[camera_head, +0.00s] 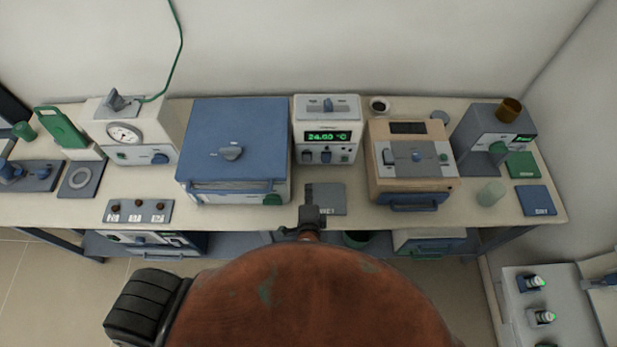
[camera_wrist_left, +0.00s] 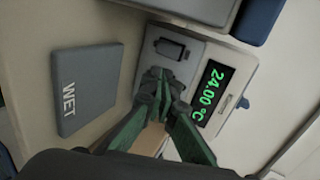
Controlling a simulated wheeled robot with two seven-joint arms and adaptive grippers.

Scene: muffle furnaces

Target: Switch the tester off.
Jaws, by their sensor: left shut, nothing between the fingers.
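A white unit (camera_head: 348,122), apparently the tester, stands at the back middle of the bench. Its green display (camera_head: 327,136) is lit and reads 24.00 °C; the display (camera_wrist_left: 212,92) also shows in the left wrist view. Below the display is a row of controls, including a dark switch (camera_wrist_left: 172,48) on a pale plate. My left gripper (camera_head: 309,188) is shut and empty in front of this unit, pointing toward its control panel. In the left wrist view its fingertips (camera_wrist_left: 160,82) appear beside the dark switch and cover part of the panel; contact cannot be told. My right gripper is not in view.
A grey pad marked WET (camera_wrist_left: 82,88) lies in front of the unit. A blue furnace (camera_head: 240,130) stands close on the left, a tan furnace (camera_head: 378,165) on the right. A dial instrument (camera_head: 150,135) and a grey instrument (camera_head: 477,132) stand farther out.

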